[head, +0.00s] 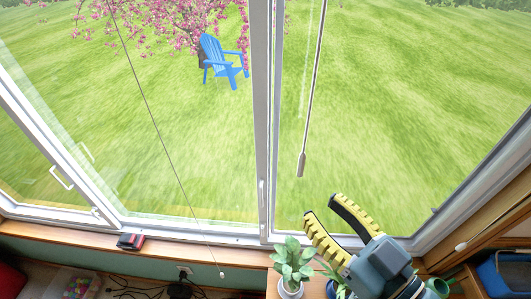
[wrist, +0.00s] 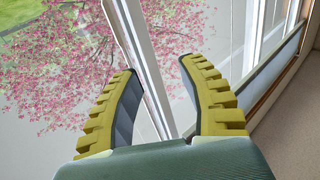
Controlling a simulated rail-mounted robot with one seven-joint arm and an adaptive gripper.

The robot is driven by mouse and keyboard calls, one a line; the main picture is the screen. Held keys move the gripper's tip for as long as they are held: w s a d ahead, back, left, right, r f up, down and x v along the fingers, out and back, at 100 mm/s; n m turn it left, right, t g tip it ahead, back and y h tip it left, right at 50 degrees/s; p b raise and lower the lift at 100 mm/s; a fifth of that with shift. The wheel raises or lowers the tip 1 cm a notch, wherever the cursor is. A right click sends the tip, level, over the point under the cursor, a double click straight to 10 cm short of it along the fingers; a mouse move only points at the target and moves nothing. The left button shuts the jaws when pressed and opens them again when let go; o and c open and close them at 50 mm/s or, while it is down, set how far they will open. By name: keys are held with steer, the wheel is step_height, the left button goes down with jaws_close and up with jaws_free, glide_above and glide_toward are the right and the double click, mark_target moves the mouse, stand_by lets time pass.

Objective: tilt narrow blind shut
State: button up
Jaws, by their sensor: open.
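A thin grey wand (head: 313,90) hangs in front of the right window pane in the head view. Its thicker handle end (head: 301,165) hangs free. No blind slats show in either view, so I cannot tell their tilt. My gripper (head: 322,206) is open and empty, below and a little right of the wand's end, with yellow-ribbed fingers pointing up and left. In the wrist view my gripper (wrist: 158,68) has a white window frame bar (wrist: 138,50) between and beyond its fingers. I cannot make out the wand there.
A thin cord (head: 150,105) with a small white end hangs before the left window. A potted plant (head: 291,262) stands just below my gripper. A red-and-black object (head: 130,241) lies on the sill. Another rod (head: 495,222) shows at far right.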

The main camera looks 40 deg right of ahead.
mark_target(304, 160)
steer(key=s+d+f+m+h, duration=0.1)
steer(key=s+d+m+h, duration=0.1)
steer(key=s+d, duration=0.15)
steer(key=w+d+p, duration=0.1)
steer(key=w, duration=0.4)
steer(key=w+d+p, duration=0.1)
steer(key=w+p, duration=0.1)
steer(key=w, duration=0.3)
steer(key=w+d+p, duration=0.1)
steer(key=w, duration=0.5)
steer(key=shift+d+f+p, duration=0.2)
steer(key=shift+p, duration=0.2)
jaws_close()
